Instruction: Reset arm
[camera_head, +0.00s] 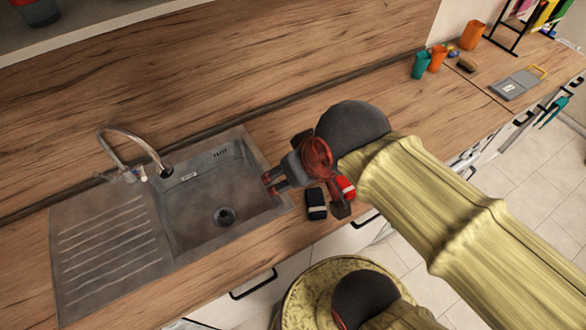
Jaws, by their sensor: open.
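My gripper (304,190) is dark grey and red. It hangs over the counter at the right edge of the sink, at the end of my arm in its yellow sleeve. Its fingers are apart, and I see nothing held between them. A black object with a pale band (316,204) lies on the counter just below the gripper. A red object (346,186) beside it is partly hidden by the gripper. I cannot tell the height of the gripper above them.
A steel sink (205,205) with a curved tap (132,134) and a ribbed drainer (108,240) lies to the left. Teal (420,66) and orange cups (473,36), a sponge (467,64) and a grey board (517,83) stand farther right. The wooden splashback (230,60) bounds the counter behind.

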